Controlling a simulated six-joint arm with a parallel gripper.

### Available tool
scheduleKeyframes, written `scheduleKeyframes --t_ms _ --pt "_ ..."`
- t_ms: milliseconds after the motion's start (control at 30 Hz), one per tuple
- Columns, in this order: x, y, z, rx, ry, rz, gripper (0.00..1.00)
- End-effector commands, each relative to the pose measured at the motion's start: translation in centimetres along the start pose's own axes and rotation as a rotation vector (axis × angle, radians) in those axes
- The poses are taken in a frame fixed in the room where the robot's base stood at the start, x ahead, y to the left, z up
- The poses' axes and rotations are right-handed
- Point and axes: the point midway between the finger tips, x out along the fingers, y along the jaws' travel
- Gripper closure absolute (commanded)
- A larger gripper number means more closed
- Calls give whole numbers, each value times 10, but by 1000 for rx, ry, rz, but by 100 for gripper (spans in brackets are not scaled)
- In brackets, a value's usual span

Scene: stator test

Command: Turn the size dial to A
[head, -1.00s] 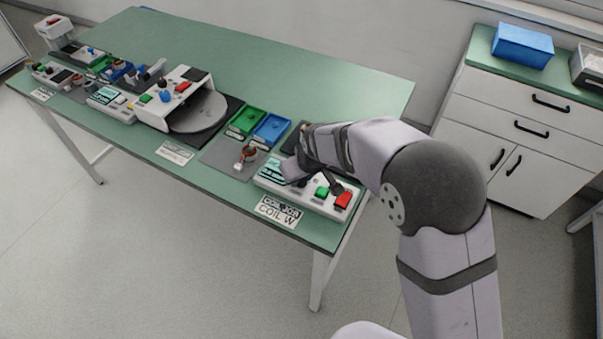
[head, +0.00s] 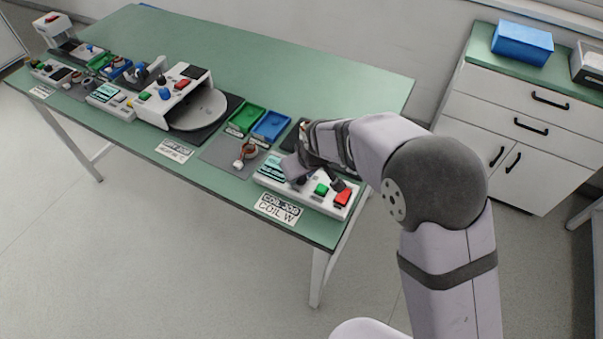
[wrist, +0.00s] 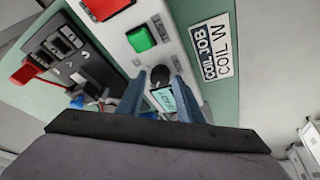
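The white coil-winding console, labelled COIL JOB / COIL W, is at the right front of the green bench; its bare casing (head: 312,203) shows in the head view. A black round dial (wrist: 160,75) stands on it between the green button and a small teal screen (wrist: 166,100). My gripper (wrist: 159,72) is over the console with its two blue-grey fingers apart, one on each side of the dial. A gap shows beside the dial, so I see no grip on it. Dial letters are not readable. In the head view my gripper (head: 297,170) partly covers this area.
The green button (wrist: 140,38) and red button (wrist: 107,6) sit along the console from the dial. A black panel with switches and a red part (wrist: 38,73) is close on the left. Green (head: 246,118) and blue (head: 271,126) trays lie behind the console.

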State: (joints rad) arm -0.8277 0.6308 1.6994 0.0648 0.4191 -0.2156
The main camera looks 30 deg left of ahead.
Motion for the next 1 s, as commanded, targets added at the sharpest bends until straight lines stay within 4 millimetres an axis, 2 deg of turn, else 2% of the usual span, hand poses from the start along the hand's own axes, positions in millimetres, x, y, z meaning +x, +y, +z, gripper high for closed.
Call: scheduleKeyframes --t_ms 167,600,1000 --pt "-14 0 0 0 3 1 66" --pt "-64 0 0 0 3 1 66" --pt "-71 0 0 0 0 0 66"
